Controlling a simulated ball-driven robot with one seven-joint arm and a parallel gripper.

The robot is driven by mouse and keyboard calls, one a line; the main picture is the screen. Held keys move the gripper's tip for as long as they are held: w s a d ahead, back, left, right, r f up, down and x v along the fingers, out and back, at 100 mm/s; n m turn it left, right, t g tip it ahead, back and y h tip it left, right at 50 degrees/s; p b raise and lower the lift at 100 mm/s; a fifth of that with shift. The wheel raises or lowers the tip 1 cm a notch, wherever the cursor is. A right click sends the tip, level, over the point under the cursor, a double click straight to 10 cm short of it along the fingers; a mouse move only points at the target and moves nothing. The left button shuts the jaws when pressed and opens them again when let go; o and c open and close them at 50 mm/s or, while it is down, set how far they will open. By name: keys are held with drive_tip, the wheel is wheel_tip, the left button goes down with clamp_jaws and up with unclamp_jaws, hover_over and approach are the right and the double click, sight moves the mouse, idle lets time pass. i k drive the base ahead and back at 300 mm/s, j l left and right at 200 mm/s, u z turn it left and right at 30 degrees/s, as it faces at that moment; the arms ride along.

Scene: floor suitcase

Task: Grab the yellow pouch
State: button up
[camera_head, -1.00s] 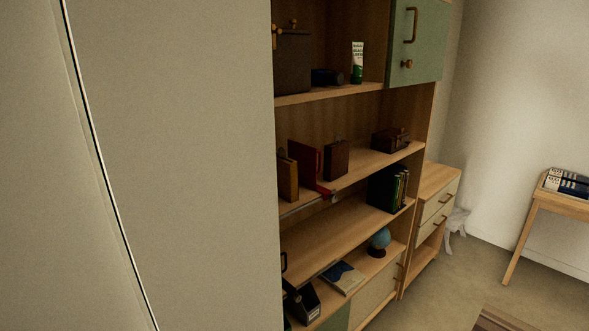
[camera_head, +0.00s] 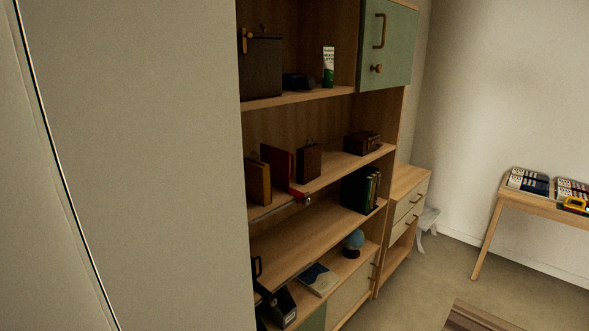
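I see nothing that is clearly a yellow pouch. A small yellow and dark object (camera_head: 574,205) lies on the wooden table at the right edge of the view. It is too small to tell what it is. My gripper is not in view.
A large pale panel (camera_head: 140,150) fills the left. Wooden shelves (camera_head: 300,230) hold cases, books and a blue globe (camera_head: 354,240). A low drawer unit (camera_head: 405,205) stands beside them. The table (camera_head: 497,218) bears packets (camera_head: 528,181). Open floor (camera_head: 420,285) lies between, with a striped rug (camera_head: 480,318).

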sight(256, 174)
drive_tip(key=i+l+u, duration=0.3)
drive_tip(key=i+l, duration=1.55)
drive_tip(key=i, duration=0.35)
drive_tip(key=i+l+u, duration=0.15)
drive_tip(key=i, duration=0.4)
